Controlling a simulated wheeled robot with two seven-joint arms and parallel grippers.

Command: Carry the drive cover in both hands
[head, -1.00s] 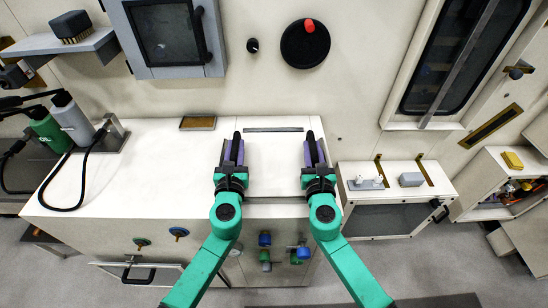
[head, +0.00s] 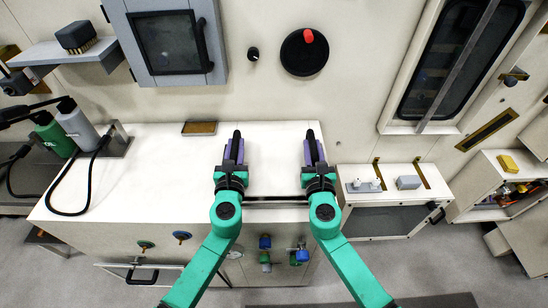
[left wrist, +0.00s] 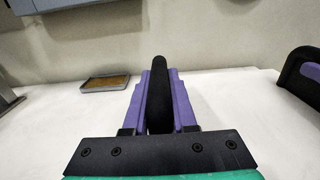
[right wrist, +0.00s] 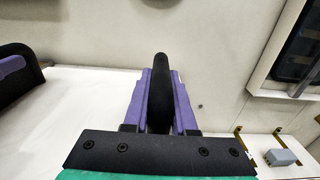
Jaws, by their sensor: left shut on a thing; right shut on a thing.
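The drive cover (head: 275,165) appears as a pale flat panel between my two grippers, over the white cabinet top; its outline is hard to tell from the cabinet. A black upright handle (head: 237,138) is at its left side and another black handle (head: 310,133) at its right. My left gripper (head: 234,152) is shut on the left handle, its purple fingers either side of it, as the left wrist view (left wrist: 158,100) also shows. My right gripper (head: 313,154) is shut on the right handle, also seen in the right wrist view (right wrist: 160,98). Whether the cover touches the cabinet is unclear.
A dark slot (head: 276,203) shows at the panel's near edge. Left on the cabinet stand green (head: 54,135) and grey (head: 78,128) bottles with a black hose. A shallow brown tray (head: 199,128) lies at the back. A lower cabinet (head: 390,200) stands right. The cabinet top's left-middle is clear.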

